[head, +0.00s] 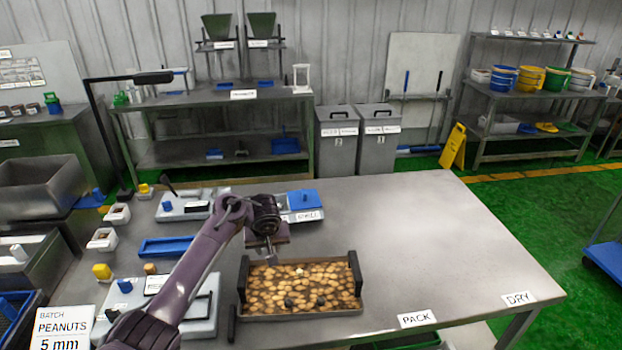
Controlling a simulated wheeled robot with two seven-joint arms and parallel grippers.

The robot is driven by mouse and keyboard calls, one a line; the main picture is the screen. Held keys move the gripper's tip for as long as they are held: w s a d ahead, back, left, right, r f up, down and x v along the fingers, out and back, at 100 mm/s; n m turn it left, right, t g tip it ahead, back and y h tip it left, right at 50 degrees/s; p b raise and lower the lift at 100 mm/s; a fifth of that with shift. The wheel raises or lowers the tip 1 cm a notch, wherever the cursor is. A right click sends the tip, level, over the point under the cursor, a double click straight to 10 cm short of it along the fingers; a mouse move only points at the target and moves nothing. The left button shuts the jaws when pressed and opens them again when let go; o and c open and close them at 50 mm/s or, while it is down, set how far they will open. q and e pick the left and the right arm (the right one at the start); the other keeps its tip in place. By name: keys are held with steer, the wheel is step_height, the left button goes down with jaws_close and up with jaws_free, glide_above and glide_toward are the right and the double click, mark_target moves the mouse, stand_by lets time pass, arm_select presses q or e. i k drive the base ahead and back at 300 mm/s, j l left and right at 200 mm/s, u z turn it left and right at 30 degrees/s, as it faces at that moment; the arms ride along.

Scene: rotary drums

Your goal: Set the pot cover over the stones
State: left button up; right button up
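A shallow metal tray (300,315) on the table holds a layer of brown and tan pieces (275,280). Two small dark round things (288,301) show among the pieces near its front, and black upright handles (354,272) stand at its left and right ends. I cannot make out a pot cover, nor tell whether any of the pieces are stones. My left gripper (268,249) points down just behind the tray's back edge, left of its middle. Its fingers are small and dark, and I see nothing clearly held. My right gripper is out of view.
A blue-topped scale (303,200) sits behind the gripper, and a blue tray (166,246) lies left. White scales, small cups and a lamp post (105,140) crowd the left side. The table (440,230) is clear to the right, past the PACK label (417,319).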

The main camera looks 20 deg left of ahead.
mark_target(305, 200)
steer(key=i, duration=1.05)
